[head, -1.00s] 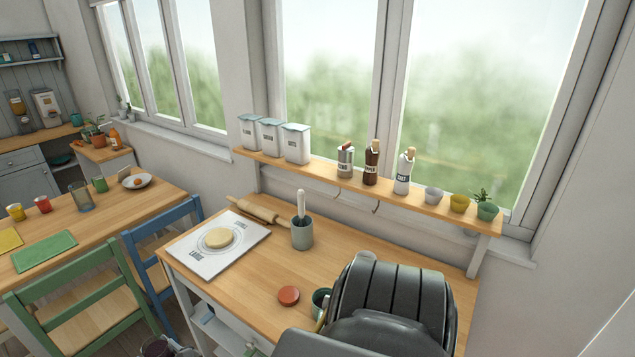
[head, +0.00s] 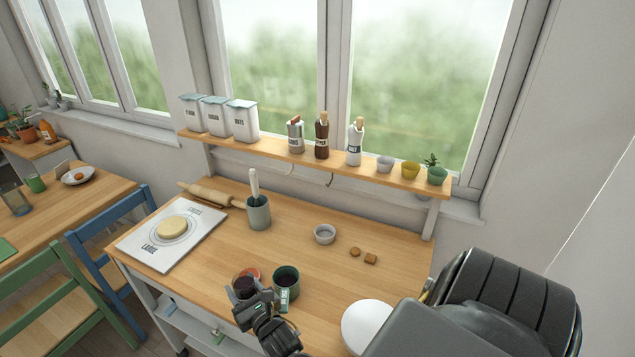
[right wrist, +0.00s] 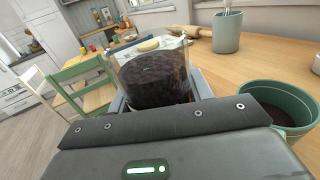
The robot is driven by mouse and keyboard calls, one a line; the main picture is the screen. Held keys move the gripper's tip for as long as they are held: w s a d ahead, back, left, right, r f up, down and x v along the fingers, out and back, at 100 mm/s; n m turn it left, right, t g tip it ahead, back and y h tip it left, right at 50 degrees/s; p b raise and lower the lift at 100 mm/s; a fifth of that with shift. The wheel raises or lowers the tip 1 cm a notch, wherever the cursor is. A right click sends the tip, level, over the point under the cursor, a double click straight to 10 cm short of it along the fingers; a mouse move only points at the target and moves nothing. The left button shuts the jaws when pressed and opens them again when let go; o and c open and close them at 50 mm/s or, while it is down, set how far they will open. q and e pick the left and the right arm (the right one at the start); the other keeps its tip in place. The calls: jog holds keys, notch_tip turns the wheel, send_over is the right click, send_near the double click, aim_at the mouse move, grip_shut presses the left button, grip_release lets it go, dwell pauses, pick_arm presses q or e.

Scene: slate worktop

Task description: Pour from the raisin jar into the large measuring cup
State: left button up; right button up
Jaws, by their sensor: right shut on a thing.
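The raisin jar (head: 243,286) is clear, with dark raisins inside. It also shows large in the right wrist view (right wrist: 155,80), still well filled. My right gripper (head: 256,299) is shut on the jar, holding it near the worktop's front edge. The teal measuring cup (head: 286,278), with a pale label on its front, stands just right of the jar. In the right wrist view the cup (right wrist: 284,97) is at the right edge, with something dark low inside. No raisins are seen falling. My left gripper is not in view.
A red-orange lid (head: 254,272) lies behind the jar, partly hidden. A small grey bowl (head: 324,234), two brown pieces (head: 362,256) and a white rounded thing (head: 368,325) are to the right. A grey utensil pot (head: 259,213) and white board (head: 150,247) stand back left.

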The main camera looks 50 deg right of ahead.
aim_at(252, 277)
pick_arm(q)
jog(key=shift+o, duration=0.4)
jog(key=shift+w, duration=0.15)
pick_arm(e)
jog(key=shift+s+d, duration=0.1)
jog(key=shift+d, duration=0.1)
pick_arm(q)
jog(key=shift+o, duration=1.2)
pick_arm(e)
jog(key=shift+d, duration=0.1)
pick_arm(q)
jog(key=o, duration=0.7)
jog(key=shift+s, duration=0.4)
pick_arm(e)
jog(key=shift+s, duration=0.1)
jog(key=shift+s+d+r+m, duration=0.15)
jog(key=shift+d+m, duration=0.1)
jog(key=shift+m, duration=0.25)
jog(key=shift+d+r+m, duration=0.1)
jog(key=shift+d+m, duration=0.1)
jog(key=shift+m, duration=0.3)
jog(key=shift+d+r+m+g, duration=0.3)
jog(key=shift+d+r+m, duration=0.3)
jog(key=shift+r+m, duration=0.4)
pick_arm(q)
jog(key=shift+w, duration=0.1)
pick_arm(e)
jog(key=shift+s+d+f+m, duration=0.1)
jog(key=shift+d+m, duration=0.65)
jog(key=shift+m, duration=0.65)
